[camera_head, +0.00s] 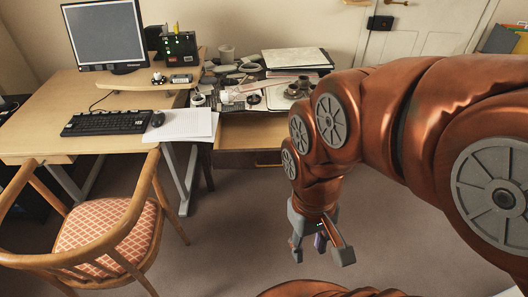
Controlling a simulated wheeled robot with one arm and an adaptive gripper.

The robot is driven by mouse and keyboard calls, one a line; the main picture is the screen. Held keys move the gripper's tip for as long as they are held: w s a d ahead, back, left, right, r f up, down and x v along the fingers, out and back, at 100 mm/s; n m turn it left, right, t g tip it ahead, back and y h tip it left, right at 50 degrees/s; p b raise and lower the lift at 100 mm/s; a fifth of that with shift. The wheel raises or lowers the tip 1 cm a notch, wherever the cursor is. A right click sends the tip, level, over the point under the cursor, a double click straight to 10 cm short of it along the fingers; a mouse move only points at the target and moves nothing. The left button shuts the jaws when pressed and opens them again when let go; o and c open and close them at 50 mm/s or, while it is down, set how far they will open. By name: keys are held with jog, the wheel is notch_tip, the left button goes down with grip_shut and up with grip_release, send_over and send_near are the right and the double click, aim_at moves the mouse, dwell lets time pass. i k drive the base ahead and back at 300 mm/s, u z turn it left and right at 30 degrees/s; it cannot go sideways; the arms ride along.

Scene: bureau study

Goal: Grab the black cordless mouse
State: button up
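The black mouse (157,118) lies on the light wooden desk (40,134), between the keyboard and a stack of white paper. It is small in this view, and I cannot see any cord on it. My gripper (322,257) hangs at the lower right of the head view, above the floor.
The black keyboard (106,123) is left of the mouse; white paper (190,124) is right of it. A monitor (104,33) stands behind. A wooden chair (112,235) stands before the desk. A cluttered side table with an open drawer (247,158) stands right. Floor between is clear.

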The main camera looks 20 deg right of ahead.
aim_at(227, 81)
jog(key=u, duration=0.05)
jog(key=k, duration=0.45)
jog(key=z, duration=0.9)
jog(key=i, duration=1.3)
jog(key=u, duration=0.4)
jog(key=i, duration=0.9)
jog(key=u, duration=1.15)
jog(key=i, duration=0.3)
jog(key=u, duration=0.3)
